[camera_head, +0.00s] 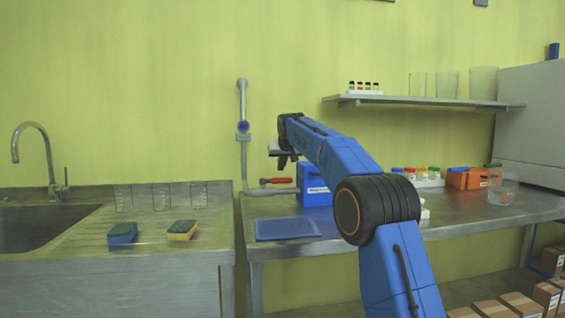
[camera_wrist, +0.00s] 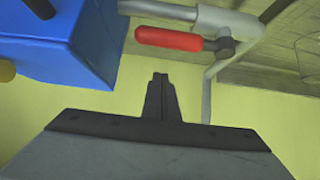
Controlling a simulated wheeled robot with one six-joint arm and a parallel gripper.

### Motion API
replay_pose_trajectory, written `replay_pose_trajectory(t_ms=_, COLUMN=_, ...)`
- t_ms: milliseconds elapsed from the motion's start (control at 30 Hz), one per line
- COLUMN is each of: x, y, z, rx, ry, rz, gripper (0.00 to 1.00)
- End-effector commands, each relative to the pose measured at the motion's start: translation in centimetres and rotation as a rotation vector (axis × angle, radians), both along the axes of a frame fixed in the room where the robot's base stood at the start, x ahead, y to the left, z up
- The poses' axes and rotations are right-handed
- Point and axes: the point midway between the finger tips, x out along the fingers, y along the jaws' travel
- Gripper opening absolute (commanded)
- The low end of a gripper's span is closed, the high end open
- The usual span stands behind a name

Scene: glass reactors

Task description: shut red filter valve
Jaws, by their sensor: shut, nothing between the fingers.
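The red valve handle (camera_head: 277,181) sits on a grey pipe (camera_head: 270,191) low at the wall, left of a blue box (camera_head: 314,184). In the head view the handle points right, roughly along the pipe towards the box. In the wrist view the red handle (camera_wrist: 168,39) shows whole, with its grey pivot (camera_wrist: 225,44) at its right end. My gripper (camera_head: 283,162) is a little above the handle in the head view. Its fingers (camera_wrist: 160,78) are together and empty in the wrist view, apart from the handle.
The blue box also shows close to my fingers in the wrist view (camera_wrist: 75,40). A vertical pipe (camera_head: 243,120) rises on the wall. A blue tray (camera_head: 287,228) lies at the bench front. A shelf (camera_head: 430,102) with glassware hangs at the right. Sponges (camera_head: 122,233) lie by the sink.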

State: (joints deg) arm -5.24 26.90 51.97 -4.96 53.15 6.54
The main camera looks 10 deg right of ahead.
Motion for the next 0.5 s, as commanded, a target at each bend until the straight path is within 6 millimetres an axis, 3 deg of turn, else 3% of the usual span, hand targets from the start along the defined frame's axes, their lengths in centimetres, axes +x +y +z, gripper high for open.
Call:
replay_pose_trajectory(t_ms=133, x=1.3, y=0.0, z=-1.2, rx=0.000, ry=0.001, rz=0.000, gripper=0.00)
replay_pose_trajectory(t_ms=500, x=-1.5, y=0.0, z=-2.2, rx=0.000, ry=0.001, rz=0.000, gripper=0.00)
